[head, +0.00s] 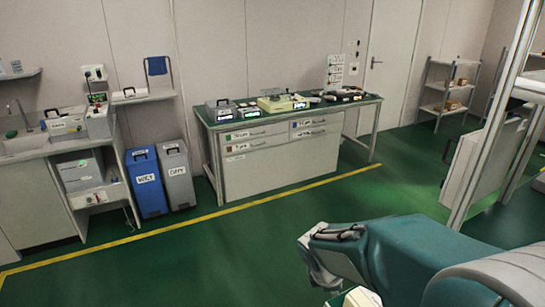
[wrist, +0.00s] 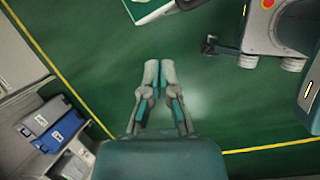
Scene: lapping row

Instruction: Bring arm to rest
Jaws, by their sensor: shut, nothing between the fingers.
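My gripper (wrist: 159,75) shows in the middle of the wrist view. Its two grey and teal fingers lie side by side, shut, with nothing held. It is over bare green floor and touches nothing that I can see. In the head view my teal and grey arm (head: 405,252) reaches in from the lower right; the fingers cannot be made out there.
A workbench (head: 270,168) with instruments stands at the back wall. A blue bin (head: 147,183) and a grey bin (head: 178,176) stand left of it. A metal frame (head: 490,130) rises at right. The green floor (head: 215,255) between is clear.

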